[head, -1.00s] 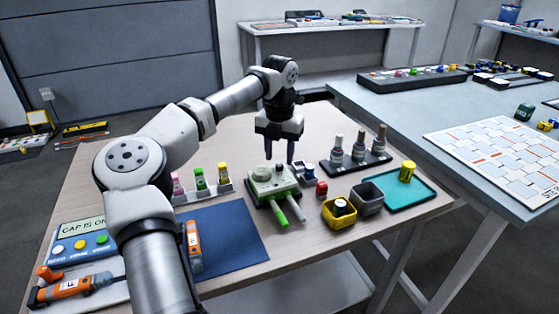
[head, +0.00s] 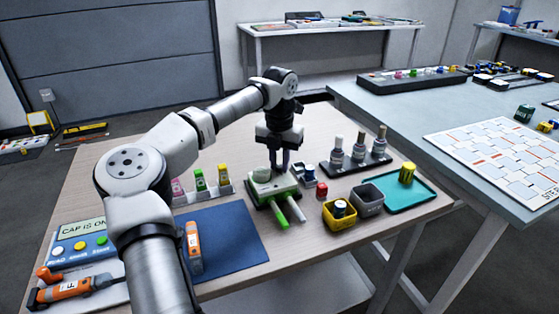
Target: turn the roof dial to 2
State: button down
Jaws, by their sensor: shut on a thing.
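The device with the roof dial is a pale green and white box (head: 266,189) in the middle of the wooden table. Two handles, one bright green (head: 281,219) and one grey (head: 296,210), stick out from its front. A round whitish part (head: 261,175) shows on the left of its top. My gripper (head: 279,169) points straight down at the top of the box, right of that part. It is shut on the roof dial, which the fingers mostly hide. I cannot read the dial's numbers or its pointer.
A yellow bin (head: 340,222), a grey bin (head: 367,206) and a small red item (head: 321,189) stand close on the right. A dark rack (head: 345,166) with bottles is behind them. A blue mat (head: 232,239) lies front left; a teal tray (head: 425,189) lies far right.

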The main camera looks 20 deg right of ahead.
aim_at(280, 166)
jog(key=shift+r, duration=0.1)
jog(key=shift+r+m+p, duration=0.1)
jog(key=shift+m+p, duration=0.6)
jog(key=shift+p, duration=0.15)
jog(key=shift+m+p, duration=1)
jog(key=shift+m, duration=0.2)
jog(key=m+p, duration=0.2)
jog(key=m, duration=0.2)
jog(key=shift+m+p, duration=0.3)
jog(key=shift+m, duration=0.1)
jog(key=shift+f, duration=0.2)
jog(key=c, duration=1.3)
grip_release()
jog(key=shift+r, duration=0.1)
notch_tip(280, 166, up, 14)
